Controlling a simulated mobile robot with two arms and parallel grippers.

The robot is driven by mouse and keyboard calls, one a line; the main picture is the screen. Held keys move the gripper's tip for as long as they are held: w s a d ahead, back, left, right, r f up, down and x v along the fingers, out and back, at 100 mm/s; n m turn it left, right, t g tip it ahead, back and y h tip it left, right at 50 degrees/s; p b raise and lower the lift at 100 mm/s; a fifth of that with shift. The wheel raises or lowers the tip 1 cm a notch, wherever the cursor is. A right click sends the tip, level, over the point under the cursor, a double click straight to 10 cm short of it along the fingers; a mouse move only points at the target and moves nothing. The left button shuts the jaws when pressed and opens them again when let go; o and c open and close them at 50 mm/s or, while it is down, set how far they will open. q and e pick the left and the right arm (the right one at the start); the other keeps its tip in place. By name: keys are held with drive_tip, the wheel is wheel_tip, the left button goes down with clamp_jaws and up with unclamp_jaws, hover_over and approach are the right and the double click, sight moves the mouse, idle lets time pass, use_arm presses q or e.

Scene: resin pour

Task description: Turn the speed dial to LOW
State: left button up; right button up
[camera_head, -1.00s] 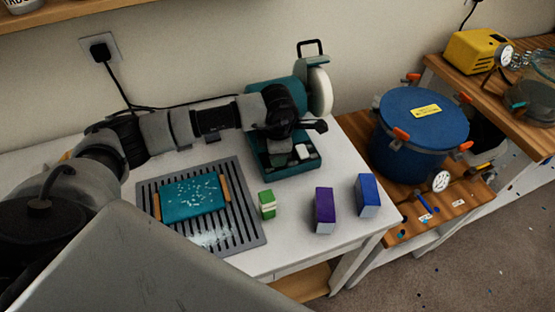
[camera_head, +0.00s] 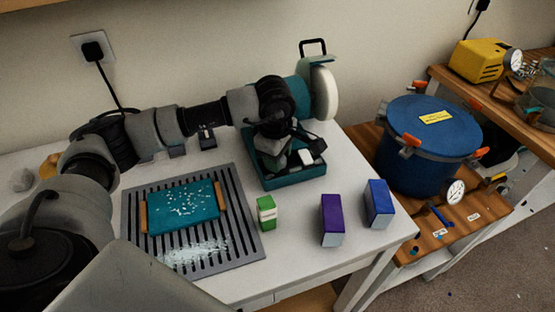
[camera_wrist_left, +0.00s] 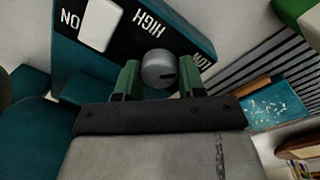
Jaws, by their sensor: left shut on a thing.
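The teal machine (camera_head: 256,172) with a white wheel (camera_head: 325,95) stands at the back of the white table. In the left wrist view its dark control panel (camera_wrist_left: 125,40) shows upside-down HIGH and ON labels, and a partly covered label at the right that looks like LOW. The speed dial (camera_wrist_left: 158,65) is a round grey knob with a small dark mark on its lower right face. My left gripper (camera_wrist_left: 158,78) is shut on the dial, a green finger on each side. In the head view my left gripper (camera_head: 275,152) is over the panel and hides the dial.
A white switch (camera_wrist_left: 100,24) sits beside the dial. A slatted grey tray (camera_head: 250,243) with a teal block (camera_head: 183,207) lies in front. Green (camera_head: 266,213), purple (camera_head: 331,220) and blue (camera_head: 378,204) boxes stand to the right. A blue pot (camera_head: 420,165) is farther right.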

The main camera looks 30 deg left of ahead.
use_arm(q)
drive_tip(key=shift+w+r, duration=0.1)
drive_tip(key=shift+r, duration=0.05)
drive_tip(key=o, duration=0.6)
drive_tip(key=shift+o, duration=0.2)
wheel_tip(320, 180, up, 11)
drive_tip(key=s+b, duration=0.1)
idle(0.5)
